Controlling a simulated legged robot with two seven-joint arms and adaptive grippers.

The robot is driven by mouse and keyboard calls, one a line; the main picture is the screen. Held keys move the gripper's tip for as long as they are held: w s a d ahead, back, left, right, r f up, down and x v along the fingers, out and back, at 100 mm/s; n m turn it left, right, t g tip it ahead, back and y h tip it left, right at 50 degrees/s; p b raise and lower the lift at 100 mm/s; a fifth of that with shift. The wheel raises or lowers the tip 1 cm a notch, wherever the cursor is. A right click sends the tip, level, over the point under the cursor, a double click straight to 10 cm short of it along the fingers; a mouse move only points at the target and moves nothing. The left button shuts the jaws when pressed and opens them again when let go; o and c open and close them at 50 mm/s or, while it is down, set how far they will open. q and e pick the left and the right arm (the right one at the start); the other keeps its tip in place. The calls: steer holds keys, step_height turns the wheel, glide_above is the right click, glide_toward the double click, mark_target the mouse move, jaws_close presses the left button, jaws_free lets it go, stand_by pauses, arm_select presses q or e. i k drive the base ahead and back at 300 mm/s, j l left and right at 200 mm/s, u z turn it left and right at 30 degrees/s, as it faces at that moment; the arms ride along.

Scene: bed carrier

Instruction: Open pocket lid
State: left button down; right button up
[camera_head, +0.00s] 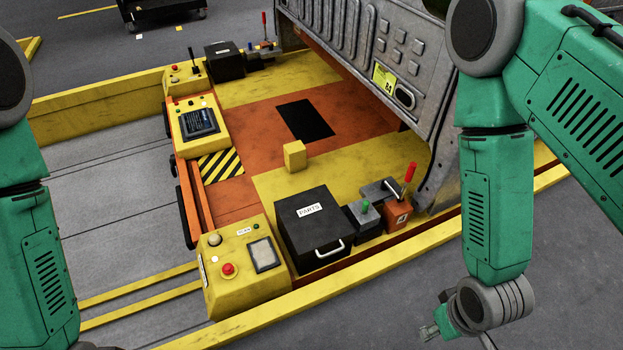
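A black box labelled PARTS (305,225) stands on the orange and yellow carrier, at the middle of the head view. I take its black lid (310,212) to be the pocket lid; it lies shut on top. A pale handle (329,250) is on the box's front side. My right gripper (430,331) is at the bottom edge, low and right of the box, well apart from it. It is small and partly cut off, so its opening cannot be told. My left arm comes down at the left edge; its gripper is out of frame.
A yellow control box with a red button (228,269) stands left of the black box. Levers with a red handle (410,172) and a green knob (365,206) stand to its right. A yellow rail (400,251) runs in front. A large grey metal body (375,60) rises behind.

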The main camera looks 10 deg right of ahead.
mark_target(314, 222)
steer(key=i+z, duration=0.1)
steer(key=z, duration=0.4)
steer(key=i+z, duration=0.1)
steer(key=z, duration=0.4)
steer(key=j+z, duration=0.1)
steer(key=z, duration=0.4)
steer(key=i+j+z, duration=0.1)
steer(key=z, duration=0.4)
